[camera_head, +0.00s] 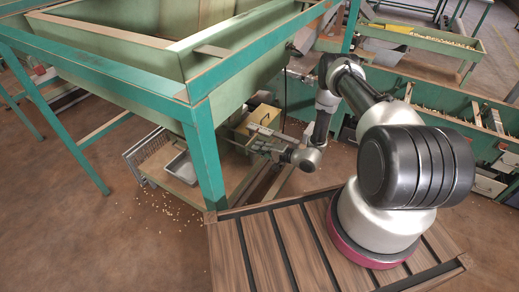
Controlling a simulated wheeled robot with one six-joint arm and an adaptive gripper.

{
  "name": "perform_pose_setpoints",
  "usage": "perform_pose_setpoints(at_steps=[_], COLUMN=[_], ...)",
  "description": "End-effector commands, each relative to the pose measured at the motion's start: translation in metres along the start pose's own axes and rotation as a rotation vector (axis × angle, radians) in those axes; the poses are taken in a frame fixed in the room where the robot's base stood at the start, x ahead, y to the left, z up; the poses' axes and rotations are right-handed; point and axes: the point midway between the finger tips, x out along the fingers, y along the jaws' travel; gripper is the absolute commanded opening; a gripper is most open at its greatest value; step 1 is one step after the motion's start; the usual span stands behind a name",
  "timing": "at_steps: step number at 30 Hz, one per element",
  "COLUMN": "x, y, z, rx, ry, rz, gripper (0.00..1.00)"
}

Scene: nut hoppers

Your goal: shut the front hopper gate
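The large green front hopper (130,60) fills the upper left, held in a teal frame (205,150). Below its lower right edge is a yellowish box-like fitting (262,116) with grey metal parts. My gripper (258,142) is beside the lower part of this fitting, pointing left. Its fingers are small and blend with the grey parts, so I cannot tell whether they touch anything or are apart. The gate itself is not clearly distinguishable, and whether it is open or shut does not show.
A grey tray (181,167) and a white wire crate (137,160) stand on a low board under the hopper. Nuts lie scattered on the brown floor (150,230). Further green troughs (430,42) stand at the upper right. The teal frame leg stands left of my gripper.

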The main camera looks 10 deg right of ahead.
Motion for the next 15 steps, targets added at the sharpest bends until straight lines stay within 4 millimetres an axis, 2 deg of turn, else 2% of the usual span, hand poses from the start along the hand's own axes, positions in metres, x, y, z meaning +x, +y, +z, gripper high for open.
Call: perform_pose_setpoints(at_steps=[10,15], x=[0.002,0.026], y=[-0.001,-0.006], z=[0.000,0.001], rx=[-0.001,-0.003], ry=[-0.001,-0.003], rz=[0.000,-0.001], gripper=[0.00,0.00])
